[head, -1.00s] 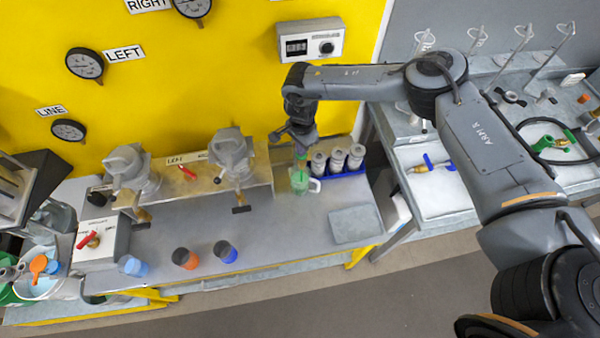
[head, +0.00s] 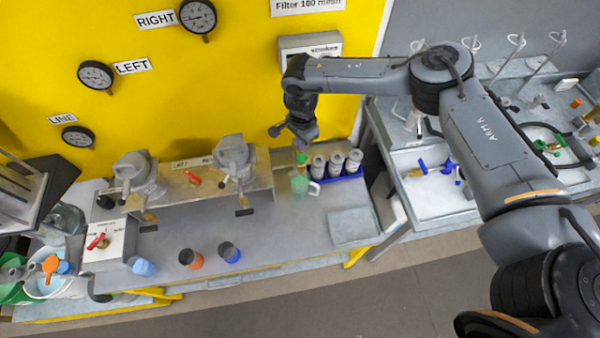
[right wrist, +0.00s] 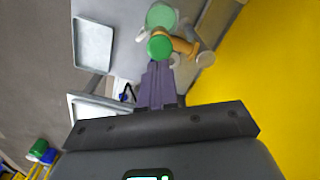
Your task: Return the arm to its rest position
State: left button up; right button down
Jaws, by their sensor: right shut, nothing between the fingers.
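My right arm reaches in from the right side of the head view. Its gripper (head: 302,142) points down above the bench, near a green-topped thing and a pale green mug (head: 301,184). In the right wrist view the purple fingers (right wrist: 157,85) are together with nothing between them. Just beyond the fingertips there is a round green top (right wrist: 160,46), with a paler green round shape (right wrist: 162,16) behind it. I cannot tell whether the fingers touch the green top. My left gripper does not show.
Two grey lidded units (head: 233,160) stand on the left. A grey tray (head: 352,227) lies at right. The middle bench is clear.

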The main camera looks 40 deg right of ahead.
jog(key=shift+r, duration=0.4)
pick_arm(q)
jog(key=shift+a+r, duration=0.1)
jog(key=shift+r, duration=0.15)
pick_arm(e)
jog(key=shift+f, duration=0.1)
jog(key=shift+s+f, duration=0.1)
jog(key=shift+s, duration=0.05)
